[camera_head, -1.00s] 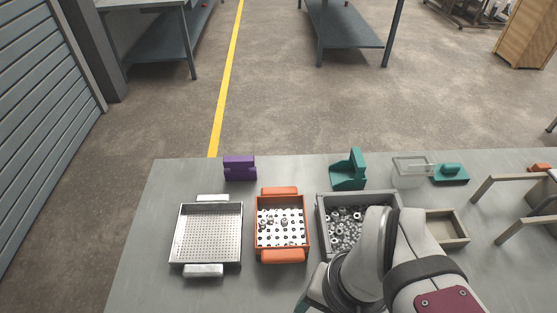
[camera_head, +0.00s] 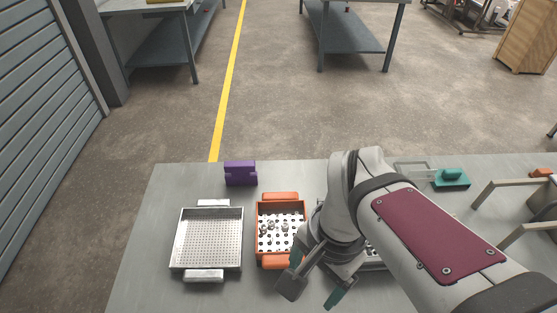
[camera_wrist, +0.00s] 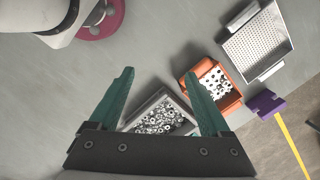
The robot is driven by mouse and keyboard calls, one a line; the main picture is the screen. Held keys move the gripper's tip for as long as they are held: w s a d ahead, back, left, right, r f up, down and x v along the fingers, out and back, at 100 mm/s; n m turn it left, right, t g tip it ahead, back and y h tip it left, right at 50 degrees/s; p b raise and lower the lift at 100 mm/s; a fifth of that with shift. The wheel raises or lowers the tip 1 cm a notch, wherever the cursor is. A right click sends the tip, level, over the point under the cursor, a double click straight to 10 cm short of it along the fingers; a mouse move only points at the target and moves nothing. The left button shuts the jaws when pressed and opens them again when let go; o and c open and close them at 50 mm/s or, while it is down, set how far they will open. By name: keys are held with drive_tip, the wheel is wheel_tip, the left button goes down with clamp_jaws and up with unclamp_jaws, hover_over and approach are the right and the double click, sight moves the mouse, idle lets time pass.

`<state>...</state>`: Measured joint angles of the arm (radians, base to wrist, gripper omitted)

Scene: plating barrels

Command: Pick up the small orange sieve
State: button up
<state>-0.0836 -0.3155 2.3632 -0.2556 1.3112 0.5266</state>
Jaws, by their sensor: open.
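The small orange sieve (camera_head: 258,232) stands on the table, with a perforated white floor, orange walls and an orange handle at its far and near ends. A few small metal parts lie in it. In the wrist view the sieve (camera_wrist: 229,100) is at the right, partly behind a green finger. My gripper (camera_head: 314,295) is open and empty, its green fingers at the near right of the sieve and apart from it. In the wrist view my gripper (camera_wrist: 158,80) has its fingers spread wide, with no thing held between them.
A metal sieve (camera_head: 207,206) stands left of the orange one. A grey bin of metal nuts (camera_wrist: 165,96) is to its right, mostly hidden by my arm in the head view. A purple block (camera_head: 240,174) stands behind. A teal-handled thing (camera_head: 451,179) lies at the back right.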

sight(284, 258)
drive_tip(key=w+a+f+m+h, duration=0.1)
drive_tip(key=w+a+f+m, duration=0.1)
drive_tip(key=w+m, duration=0.3)
drive_tip(key=w+a+f+m, duration=0.1)
drive_tip(key=w+a+m, duration=0.15)
drive_tip(key=w, duration=0.45)
drive_tip(key=shift+m, duration=0.35)
drive_tip(key=f, duration=1)
drive_tip(key=d+f, duration=0.1)
drive_tip(key=f, duration=0.4)
drive_tip(key=shift+f, duration=0.2)
clamp_jaws()
